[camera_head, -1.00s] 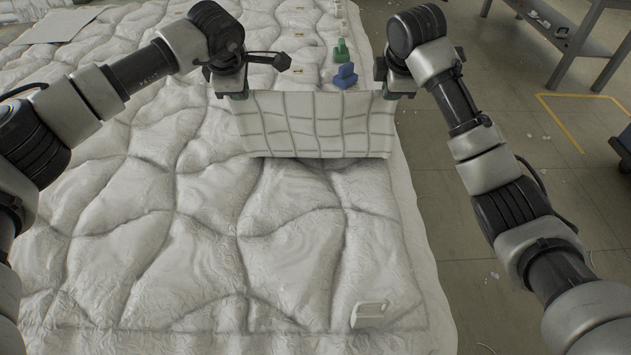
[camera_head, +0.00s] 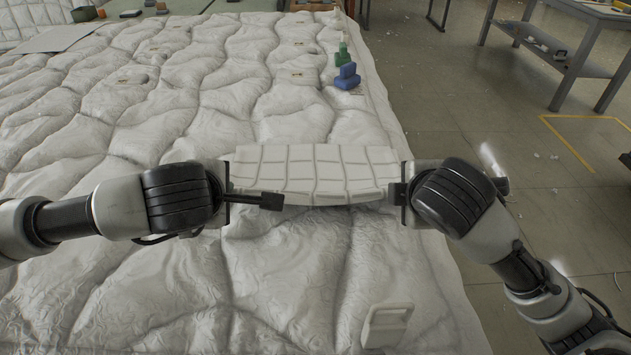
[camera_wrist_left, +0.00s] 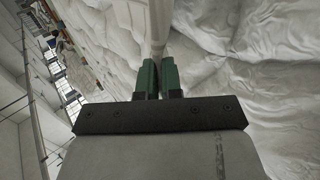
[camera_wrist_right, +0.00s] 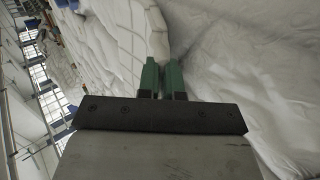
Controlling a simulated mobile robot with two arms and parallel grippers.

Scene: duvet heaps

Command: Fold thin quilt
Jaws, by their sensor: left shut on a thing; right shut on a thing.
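The thin quilt (camera_head: 312,172) is a small white rectangle with a grid of stitched lines. It is stretched between my two grippers above the large puffy white bedding. My left gripper (camera_head: 228,190) is shut on its left end, and my right gripper (camera_head: 402,190) is shut on its right end. In the left wrist view the green fingers (camera_wrist_left: 158,78) close on a narrow white strip of quilt. In the right wrist view the green fingers (camera_wrist_right: 163,77) pinch a white edge. Whether the quilt's near edge touches the bedding is hard to tell.
The bumpy bedding (camera_head: 110,135) covers most of the surface. Blue blocks (camera_head: 347,76) and a green piece (camera_head: 342,54) stand beyond the quilt. A white handled piece (camera_head: 387,325) lies at the front right. A grey shelf table (camera_head: 560,45) stands on the floor at right.

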